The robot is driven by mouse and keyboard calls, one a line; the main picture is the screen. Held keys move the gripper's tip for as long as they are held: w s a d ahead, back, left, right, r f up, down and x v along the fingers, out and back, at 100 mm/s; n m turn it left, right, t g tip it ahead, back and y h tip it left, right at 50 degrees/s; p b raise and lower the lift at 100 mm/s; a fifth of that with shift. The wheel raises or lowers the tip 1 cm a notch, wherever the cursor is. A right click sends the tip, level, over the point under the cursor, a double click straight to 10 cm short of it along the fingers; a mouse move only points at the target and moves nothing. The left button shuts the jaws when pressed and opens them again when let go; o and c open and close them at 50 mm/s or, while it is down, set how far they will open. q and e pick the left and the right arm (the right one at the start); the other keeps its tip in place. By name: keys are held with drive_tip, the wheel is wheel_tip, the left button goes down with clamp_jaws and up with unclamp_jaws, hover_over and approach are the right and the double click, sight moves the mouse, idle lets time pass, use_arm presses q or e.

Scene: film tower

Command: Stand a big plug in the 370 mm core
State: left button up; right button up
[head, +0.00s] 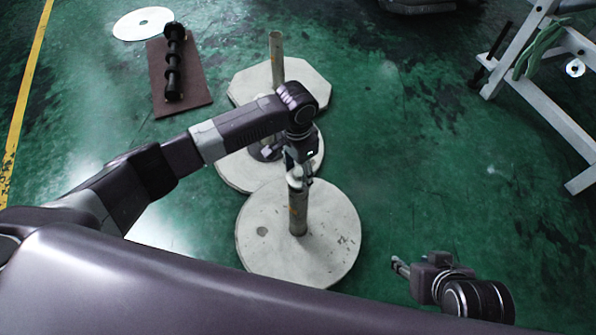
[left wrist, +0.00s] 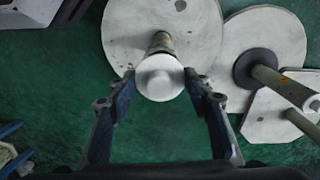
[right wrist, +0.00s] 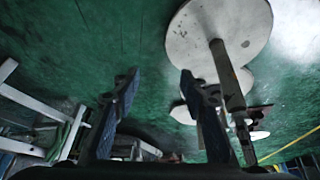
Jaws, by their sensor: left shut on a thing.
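A pale upright core (head: 298,215) stands on the nearest round concrete base (head: 262,250); it also shows in the left wrist view (left wrist: 160,42) and the right wrist view (right wrist: 228,78). My left gripper (head: 297,176) is at the top of this core, shut on a white round plug (left wrist: 160,78). The plug is in line with the core's end and hides it from the left wrist camera. I cannot tell whether it is seated in the core or just above it. My right gripper (head: 398,266) is open and empty to the right of the base; its fingers (right wrist: 157,85) are apart.
Behind stand a second round base (head: 232,172) with a dark-collared post (left wrist: 270,72) and an octagonal base (head: 312,88) with a tall tube (head: 277,60). A brown mat (head: 193,102) holds a black roller (head: 173,65). A white trestle (head: 545,100) is at right.

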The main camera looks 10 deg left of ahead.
drive_tip(key=shift+s, duration=0.1)
use_arm(q)
drive_tip(key=shift+p, duration=0.45)
use_arm(e)
drive_tip(key=shift+s+d+f+g, duration=0.15)
drive_tip(key=shift+s+g, duration=0.1)
drive_tip(key=shift+s, duration=0.3)
drive_tip(key=shift+s+d+g, duration=0.15)
drive_tip(key=shift+s+g, duration=0.15)
drive_tip(key=shift+s, duration=0.3)
drive_tip(key=shift+s+d+f+g, duration=0.15)
drive_tip(key=shift+s+g, duration=0.1)
drive_tip(key=shift+s, duration=0.3)
drive_tip(key=shift+s, duration=0.1)
drive_tip(key=shift+s+d, duration=0.15)
drive_tip(key=shift+r, duration=0.2)
use_arm(q)
drive_tip(key=shift+p, duration=0.65)
use_arm(e)
drive_tip(key=shift+r, duration=0.45)
use_arm(q)
drive_tip(key=shift+f, duration=1.55)
use_arm(e)
drive_tip(key=shift+f, duration=0.3)
